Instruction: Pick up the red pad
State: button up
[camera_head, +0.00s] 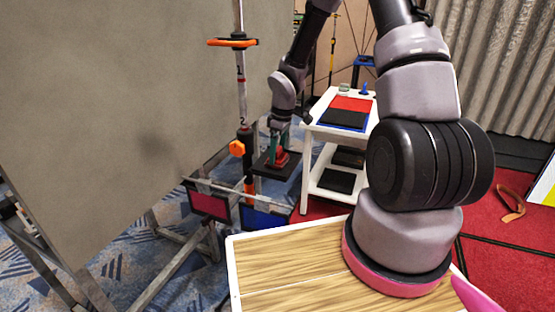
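A flat red pad (353,103) lies on the top shelf of the white cart (311,125), behind a black pad (341,118). A blue edge shows under and around them. My gripper (278,152) hangs pointing down to the left of the cart, apart from the red pad. A small red and green piece (281,158) is at its fingers, above a dark flat plate (264,168). The fingers are too small and dark to tell whether they are open or gripping that piece.
A large grey panel (110,110) fills the left. A pole (241,90) with orange clamps stands beside my gripper. A red-faced panel (208,205) and a blue-faced panel (264,217) hang on a low bar. My wooden-topped base and arm fill the front right.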

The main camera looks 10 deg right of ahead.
aim_at(278, 149)
jog(key=c, duration=0.6)
jog(key=shift+o, duration=0.2)
notch_tip(278, 149, up, 10)
jog(key=shift+r, duration=0.1)
